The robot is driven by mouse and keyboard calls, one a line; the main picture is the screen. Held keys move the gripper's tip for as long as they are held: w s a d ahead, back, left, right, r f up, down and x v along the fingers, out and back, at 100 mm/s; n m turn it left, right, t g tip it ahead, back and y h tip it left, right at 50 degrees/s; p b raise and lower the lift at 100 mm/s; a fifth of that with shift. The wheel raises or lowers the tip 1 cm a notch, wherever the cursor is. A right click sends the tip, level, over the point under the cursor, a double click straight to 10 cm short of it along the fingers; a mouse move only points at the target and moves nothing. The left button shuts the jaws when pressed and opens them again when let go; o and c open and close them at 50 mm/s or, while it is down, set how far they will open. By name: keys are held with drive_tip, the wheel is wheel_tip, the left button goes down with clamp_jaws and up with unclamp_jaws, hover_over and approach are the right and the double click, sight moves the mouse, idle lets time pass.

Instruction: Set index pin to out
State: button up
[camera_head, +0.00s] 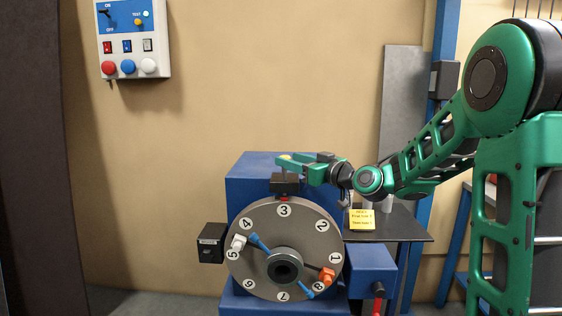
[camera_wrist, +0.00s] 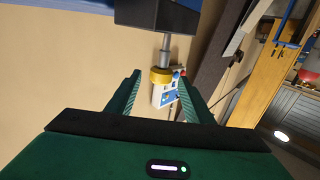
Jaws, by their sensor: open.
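The index pin shows in the wrist view as a yellow knob (camera_wrist: 160,76) on a grey shaft (camera_wrist: 166,48) coming out of a black block (camera_wrist: 158,14). In the head view the black block (camera_head: 285,184) sits above the 3 on the round numbered dial (camera_head: 308,245), with a bit of red below it. The yellow knob (camera_head: 286,157) is mostly hidden there by my gripper (camera_head: 283,163). My gripper is open, reaching in from the right. The knob appears between its two fingers in the wrist view; contact cannot be told.
The dial carries a blue pointer bar (camera_head: 258,242), a white knob (camera_head: 238,242) and an orange one (camera_head: 327,275). A black box (camera_head: 211,243) is left of it. A shelf with a yellow note (camera_head: 362,219) is right. A switch panel (camera_head: 133,40) hangs on the wall.

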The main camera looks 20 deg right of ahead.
drive_tip(key=v, duration=0.3)
drive_tip(key=shift+s+d, duration=0.1)
drive_tip(key=shift+s, duration=0.05)
idle(0.3)
drive_tip(key=s+d+f+m+g+h, duration=0.25)
drive_tip(key=s+d+f+g, duration=0.25)
drive_tip(key=s+f, duration=0.45)
drive_tip(key=s+d+f+m+g+h, duration=0.2)
drive_tip(key=s+d+f+g+h, duration=0.25)
drive_tip(key=s+f, duration=0.5)
drive_tip(key=s+d+f+m+g, duration=0.1)
drive_tip(key=s+d+m+g, duration=0.1)
drive_tip(key=s, duration=1)
drive_tip(key=s+d+f+m+g+h, duration=0.1)
drive_tip(key=s+d+m+g, duration=0.2)
drive_tip(key=s, duration=0.9)
drive_tip(key=shift+s+f+m+g, duration=0.35)
drive_tip(key=shift+m+g, duration=0.5)
drive_tip(key=shift+m, duration=0.3)
